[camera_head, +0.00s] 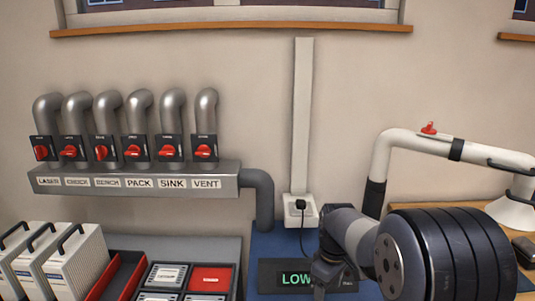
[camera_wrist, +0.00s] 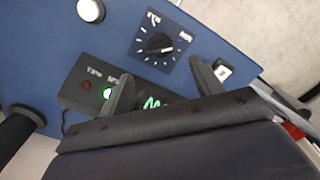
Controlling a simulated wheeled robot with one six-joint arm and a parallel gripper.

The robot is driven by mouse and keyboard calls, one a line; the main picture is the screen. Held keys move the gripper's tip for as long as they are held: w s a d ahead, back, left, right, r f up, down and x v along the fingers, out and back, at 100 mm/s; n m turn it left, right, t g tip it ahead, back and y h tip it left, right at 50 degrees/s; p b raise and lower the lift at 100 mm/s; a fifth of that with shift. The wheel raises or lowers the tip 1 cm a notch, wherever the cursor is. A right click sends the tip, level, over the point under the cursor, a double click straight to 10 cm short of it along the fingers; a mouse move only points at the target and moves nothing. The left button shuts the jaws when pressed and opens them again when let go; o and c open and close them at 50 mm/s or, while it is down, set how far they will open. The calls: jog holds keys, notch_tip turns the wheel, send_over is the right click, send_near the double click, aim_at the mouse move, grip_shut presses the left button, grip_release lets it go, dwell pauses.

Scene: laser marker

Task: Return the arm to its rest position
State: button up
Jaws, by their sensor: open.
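My arm (camera_head: 440,255) reaches in from the lower right in the head view, its big dark ribbed joint near the camera. In the wrist view my gripper (camera_wrist: 163,88) has its two dark fingers spread wide apart, with nothing between them. A dial panel (camera_wrist: 161,45) lies just beyond the fingertips. The display reads "LOW" in the head view (camera_head: 295,279), where my arm partly covers the box.
A blue bench top (camera_wrist: 60,40) carries a white round button (camera_wrist: 90,10) and a small white switch (camera_wrist: 223,71). A pale jointed extraction arm (camera_head: 430,145) stands at right. Valve pipes with red knobs (camera_head: 133,151), white cases (camera_head: 75,265) and a red-and-black tray (camera_head: 120,278) are left.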

notch_tip(320, 180, down, 7)
jog(key=shift+s+f, duration=0.1)
jog(key=shift+f+m, duration=0.1)
jog(key=shift+m, duration=0.2)
jog(key=m+b, duration=0.1)
jog(key=m, duration=0.4)
jog(key=m+b, duration=0.1)
jog(key=m, duration=0.4)
jog(key=shift+m, duration=0.4)
jog(key=m+b, duration=0.1)
jog(key=m, duration=0.5)
jog(key=m+b, duration=0.2)
jog(key=m, duration=0.3)
jog(key=shift+m, duration=0.3)
